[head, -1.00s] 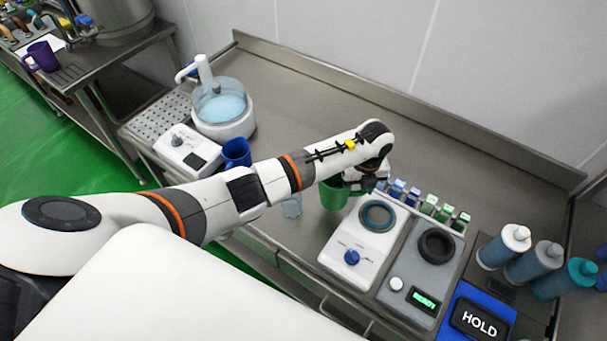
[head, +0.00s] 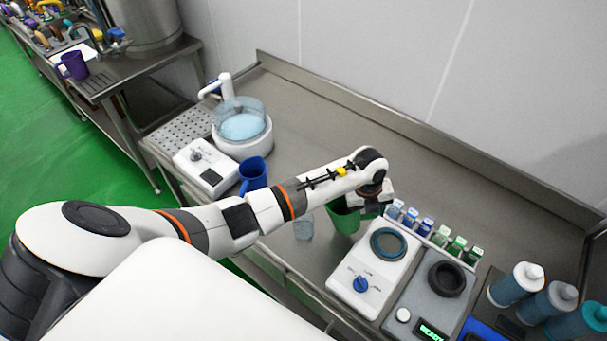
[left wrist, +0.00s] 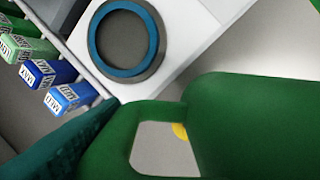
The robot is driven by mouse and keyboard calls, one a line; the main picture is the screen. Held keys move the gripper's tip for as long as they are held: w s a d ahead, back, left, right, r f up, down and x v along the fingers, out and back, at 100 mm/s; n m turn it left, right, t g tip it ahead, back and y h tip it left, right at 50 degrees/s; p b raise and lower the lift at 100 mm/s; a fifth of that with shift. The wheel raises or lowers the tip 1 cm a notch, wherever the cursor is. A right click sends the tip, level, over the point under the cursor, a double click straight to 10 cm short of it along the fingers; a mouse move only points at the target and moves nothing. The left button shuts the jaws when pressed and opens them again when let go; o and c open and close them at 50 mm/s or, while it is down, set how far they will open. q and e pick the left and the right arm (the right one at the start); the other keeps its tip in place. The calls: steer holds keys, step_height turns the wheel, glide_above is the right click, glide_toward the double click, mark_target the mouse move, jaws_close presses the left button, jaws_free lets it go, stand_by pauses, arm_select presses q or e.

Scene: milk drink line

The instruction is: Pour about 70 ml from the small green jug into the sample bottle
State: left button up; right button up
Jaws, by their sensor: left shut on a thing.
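The small green jug (head: 343,219) is at the middle of the bench, and its body (left wrist: 260,125) and handle fill the lower right of the left wrist view. My left gripper (head: 372,203) is shut on the jug at its handle side. In the head view I cannot tell whether the jug touches the bench. A clear, see-through vessel (head: 303,228), which looks like the sample bottle, stands just left of the jug. Its fill level is too faint to read. My right gripper is not in view.
A white device with a blue ring (head: 389,244) and a rack of small blue and green vials stand right of the jug. A blue jug (head: 253,173) and water bath (head: 241,128) stand left. The bench behind is clear.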

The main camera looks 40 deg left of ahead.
mark_target(355, 213)
arm_select(q)
steer(key=shift+s+a+r+t+h, duration=0.2)
steer(key=shift+a+r+t+h, duration=0.1)
steer(key=shift+r+h, duration=0.15)
steer(key=shift+s+a+r+t+h, duration=0.35)
steer(key=shift+a+r+t+h, duration=0.1)
steer(key=shift+a+t+h, duration=0.15)
steer(key=shift+s+a+r+t+h, duration=0.25)
steer(key=shift+s+a+t+h, duration=0.1)
steer(key=shift+a+h, duration=0.2)
steer(key=shift+s+a+r+t+h, duration=0.25)
steer(key=shift+s+a+h, duration=0.15)
steer(key=shift+h, duration=0.2)
steer(key=shift+s+a+r+t+h+b, duration=0.1)
steer(key=shift+a+r+t+h+b, duration=0.2)
steer(key=shift+r+h+b, duration=0.15)
steer(key=shift+s+a+r+t+h+b, duration=0.1)
steer(key=shift+a+r+t+h+b, duration=0.05)
steer(key=shift+r+t+h+b, duration=0.3)
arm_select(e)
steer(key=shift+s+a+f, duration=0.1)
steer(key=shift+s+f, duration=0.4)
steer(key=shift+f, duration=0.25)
arm_select(q)
steer(key=shift+s+a+h+b, duration=0.15)
steer(key=shift+a+h+b, duration=0.2)
steer(key=shift+b, duration=1.05)
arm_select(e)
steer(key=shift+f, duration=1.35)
